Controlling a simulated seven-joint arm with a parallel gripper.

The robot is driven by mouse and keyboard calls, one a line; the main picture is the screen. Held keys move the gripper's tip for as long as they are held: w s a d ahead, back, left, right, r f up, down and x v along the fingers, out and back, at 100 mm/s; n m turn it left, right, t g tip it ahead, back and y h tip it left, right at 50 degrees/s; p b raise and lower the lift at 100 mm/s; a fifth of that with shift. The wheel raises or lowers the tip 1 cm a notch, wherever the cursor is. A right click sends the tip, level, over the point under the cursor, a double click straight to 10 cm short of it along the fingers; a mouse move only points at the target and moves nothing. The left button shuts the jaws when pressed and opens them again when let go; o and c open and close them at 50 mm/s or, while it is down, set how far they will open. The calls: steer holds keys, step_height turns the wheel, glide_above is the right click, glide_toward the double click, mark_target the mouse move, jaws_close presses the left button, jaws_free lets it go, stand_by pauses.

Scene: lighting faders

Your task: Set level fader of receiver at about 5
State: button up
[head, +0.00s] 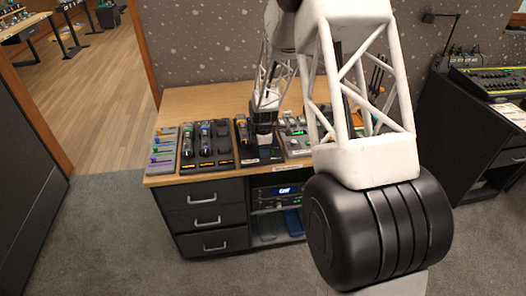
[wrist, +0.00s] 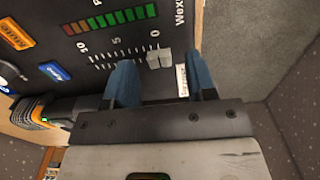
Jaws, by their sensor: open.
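In the wrist view, a dark panel (wrist: 60,20) carries a fader scale marked 10, 5 and 0. A pale grey fader knob (wrist: 159,60) sits at the 0 end of the scale. My gripper (wrist: 160,70) is open, its two blue fingers on either side of the knob, with a gap visible on both sides. The left finger is near the 5 mark and the right one is by a small white label. In the head view, my gripper (head: 264,128) is over the desk, and the knob cannot be made out.
The panel also has a green and red level meter (wrist: 120,18) and orange and blue labels. In the head view, the wooden desk (head: 190,100) holds several handheld devices in a dark tray (head: 207,158) left of my gripper, and more equipment right of it.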

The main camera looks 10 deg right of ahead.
steer(key=shift+f, duration=0.6)
jaws_close()
